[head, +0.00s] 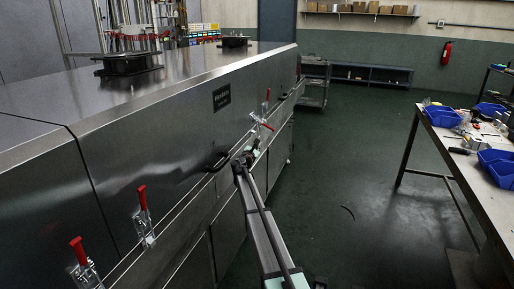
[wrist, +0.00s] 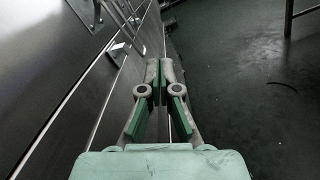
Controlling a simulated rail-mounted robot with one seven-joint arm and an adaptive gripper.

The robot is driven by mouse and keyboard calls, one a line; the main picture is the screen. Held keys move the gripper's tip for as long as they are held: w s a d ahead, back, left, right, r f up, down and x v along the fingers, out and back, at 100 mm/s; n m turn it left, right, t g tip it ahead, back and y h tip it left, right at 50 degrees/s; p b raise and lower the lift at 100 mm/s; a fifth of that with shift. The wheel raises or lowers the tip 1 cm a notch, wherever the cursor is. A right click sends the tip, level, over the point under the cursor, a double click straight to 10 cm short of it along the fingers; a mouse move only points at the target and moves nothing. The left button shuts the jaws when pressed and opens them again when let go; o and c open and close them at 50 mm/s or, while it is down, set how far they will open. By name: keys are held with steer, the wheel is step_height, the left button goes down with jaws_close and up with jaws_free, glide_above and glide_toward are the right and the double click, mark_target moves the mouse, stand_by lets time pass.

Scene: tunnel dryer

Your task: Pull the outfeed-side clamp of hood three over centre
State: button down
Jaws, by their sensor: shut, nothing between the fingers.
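The steel dryer hood (head: 170,140) runs along the left in the head view, with red-handled toggle clamps on its lower edge. One clamp (head: 262,122) has its red handle tipped outward. Another clamp (head: 267,96) just beyond it stands upright. Nearer clamps (head: 143,199) and (head: 77,245) are upright. The hood number is not readable, so I cannot tell which is the named clamp. My gripper (head: 244,160) is just this side of the tipped clamp, apart from it. In the wrist view my gripper (wrist: 160,80) is shut and empty, beside the dryer's side.
A workbench (head: 470,150) with blue bins stands at the right. A cart (head: 315,85) stands beyond the dryer's far end. The floor between is mostly clear, with a thin dark strip (head: 347,212) on it.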

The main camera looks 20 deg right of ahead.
mark_target(264, 125)
steer(key=w+d+r, duration=0.4)
steer(key=d, duration=0.2)
steer(key=shift+w+d, duration=0.15)
steer(key=shift+w, duration=0.25)
